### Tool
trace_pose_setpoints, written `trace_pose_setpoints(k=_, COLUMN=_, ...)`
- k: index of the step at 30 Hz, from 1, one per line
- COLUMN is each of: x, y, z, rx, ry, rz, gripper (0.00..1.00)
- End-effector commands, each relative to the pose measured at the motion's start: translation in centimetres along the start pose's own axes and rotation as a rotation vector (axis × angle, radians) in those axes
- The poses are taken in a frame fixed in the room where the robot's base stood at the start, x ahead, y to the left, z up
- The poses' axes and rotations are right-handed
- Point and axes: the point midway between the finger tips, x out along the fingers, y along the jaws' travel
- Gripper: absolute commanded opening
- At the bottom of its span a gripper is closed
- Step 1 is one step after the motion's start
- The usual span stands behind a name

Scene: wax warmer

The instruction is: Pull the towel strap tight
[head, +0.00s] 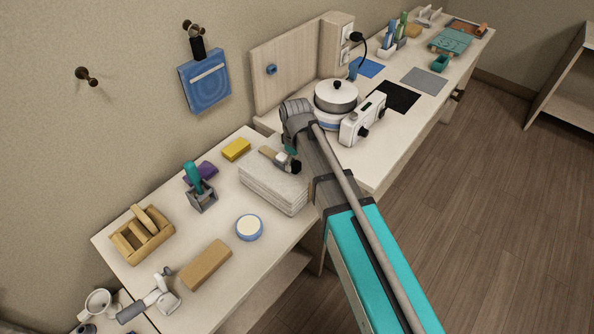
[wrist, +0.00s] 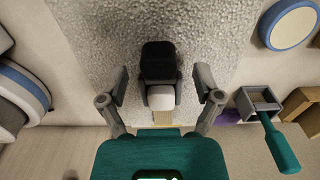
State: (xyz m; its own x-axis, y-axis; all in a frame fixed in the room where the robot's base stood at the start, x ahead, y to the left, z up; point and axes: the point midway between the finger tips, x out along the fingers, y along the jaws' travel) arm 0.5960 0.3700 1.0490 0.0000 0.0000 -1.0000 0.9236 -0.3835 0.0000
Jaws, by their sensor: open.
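A pale folded towel stack (head: 272,190) lies on the near bench; its rough top fills the middle of the wrist view (wrist: 215,30). On it is a strap with a tan band (head: 274,157), a white block (wrist: 161,97) and a black end tab (wrist: 158,60). My gripper (wrist: 160,80) is open, with one finger on each side of the tab and white block, apart from both. In the head view my arm hides part of the towel's far side.
A white pot warmer (head: 336,97) and a control box (head: 362,120) stand close beyond my arm. A yellow block (head: 236,149), teal-handled tool (head: 196,180), round blue-rimmed tin (head: 249,228) and tan block (head: 206,265) lie around the towel.

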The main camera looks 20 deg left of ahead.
Motion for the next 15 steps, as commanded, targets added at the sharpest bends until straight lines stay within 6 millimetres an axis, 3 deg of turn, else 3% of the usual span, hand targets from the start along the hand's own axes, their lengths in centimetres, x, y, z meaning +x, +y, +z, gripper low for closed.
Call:
trace_pose_setpoints(k=6, x=1.7, y=0.0, z=0.0, rx=0.000, ry=0.000, rz=0.000, gripper=0.83)
trace_pose_setpoints(k=15, x=2.2, y=0.0, z=0.0, rx=0.000, ry=0.000, rz=0.000, gripper=0.83)
